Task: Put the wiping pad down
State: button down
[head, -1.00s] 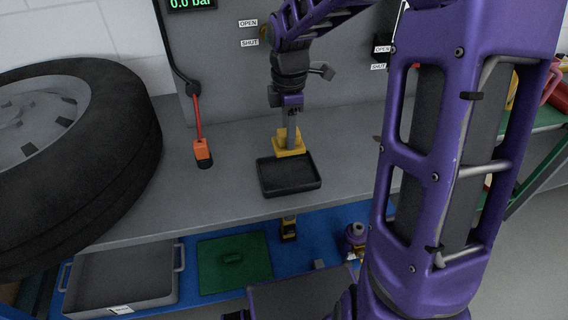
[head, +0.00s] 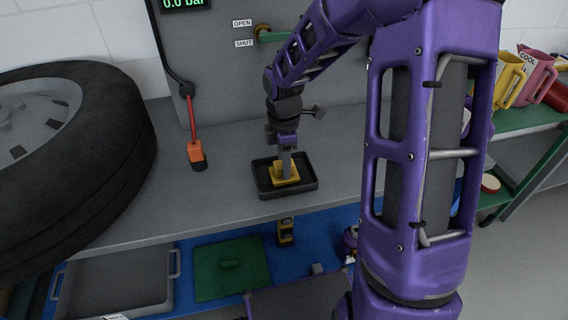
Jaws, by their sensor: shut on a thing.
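The yellow wiping pad (head: 285,174) is at the lower end of my gripper (head: 286,160), over the black shallow tray (head: 289,190) on the grey bench. The pad appears inside the tray's rim, low against its floor; I cannot tell whether it touches. My gripper points down and is shut on the pad's grey upright handle. The fingertips are small in this view.
A large tyre (head: 110,130) stands at the left of the bench (head: 225,180). An orange-ended tool on a red hose (head: 197,154) lies left of the tray. A grey panel with OPEN and SHUT labels rises behind. Jugs (head: 508,80) stand on the right shelf.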

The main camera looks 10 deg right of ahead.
jog(key=shift+f, duration=0.1)
jog(key=c, duration=0.5)
grip_release()
notch_tip(320, 180, up, 12)
jog(key=p, duration=0.2)
